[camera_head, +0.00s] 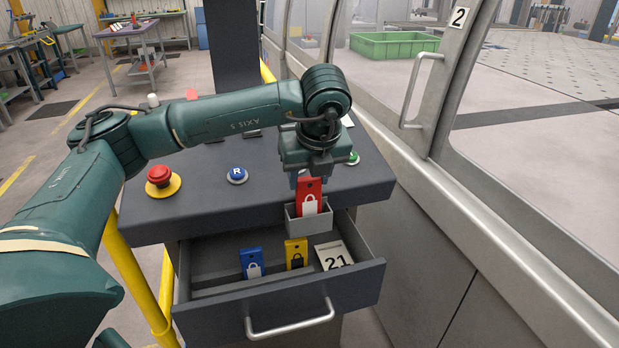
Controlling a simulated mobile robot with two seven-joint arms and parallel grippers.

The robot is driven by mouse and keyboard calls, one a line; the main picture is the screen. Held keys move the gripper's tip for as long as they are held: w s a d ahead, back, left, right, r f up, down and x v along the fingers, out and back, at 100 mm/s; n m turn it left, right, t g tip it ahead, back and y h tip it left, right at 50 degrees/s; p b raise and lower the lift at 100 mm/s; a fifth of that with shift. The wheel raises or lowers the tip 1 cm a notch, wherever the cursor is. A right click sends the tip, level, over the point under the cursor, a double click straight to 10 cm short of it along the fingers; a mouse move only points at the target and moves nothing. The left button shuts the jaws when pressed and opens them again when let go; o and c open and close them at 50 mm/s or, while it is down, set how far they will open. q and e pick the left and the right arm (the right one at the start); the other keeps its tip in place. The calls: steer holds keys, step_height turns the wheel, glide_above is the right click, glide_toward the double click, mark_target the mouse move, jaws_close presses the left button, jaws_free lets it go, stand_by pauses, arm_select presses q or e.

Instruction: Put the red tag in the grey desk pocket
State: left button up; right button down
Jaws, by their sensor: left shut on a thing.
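The red tag (309,195) has a white padlock picture and hangs upright under my left gripper (306,178), which is shut on its top end. The grey desk pocket (310,222) is a small open box on the front edge of the dark desk (215,212). The tag's lower end is at the pocket's opening; the pocket's front wall seems to hide its bottom edge. I cannot tell how deep it sits. My right gripper does not show.
A red button (160,176) and a blue button (237,175) stand on the desk. The machine door's handle (421,92) is at right.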

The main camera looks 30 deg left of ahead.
arm_select(q)
steer(key=shift+f, duration=0.5)
steer(key=shift+f, duration=0.1)
steer(key=shift+f+b, duration=0.15)
steer(key=shift+b, duration=0.15)
steer(key=o, duration=0.9)
steer(key=shift+c, duration=0.2)
steer(key=o, duration=0.4)
steer(key=shift+c, duration=0.2)
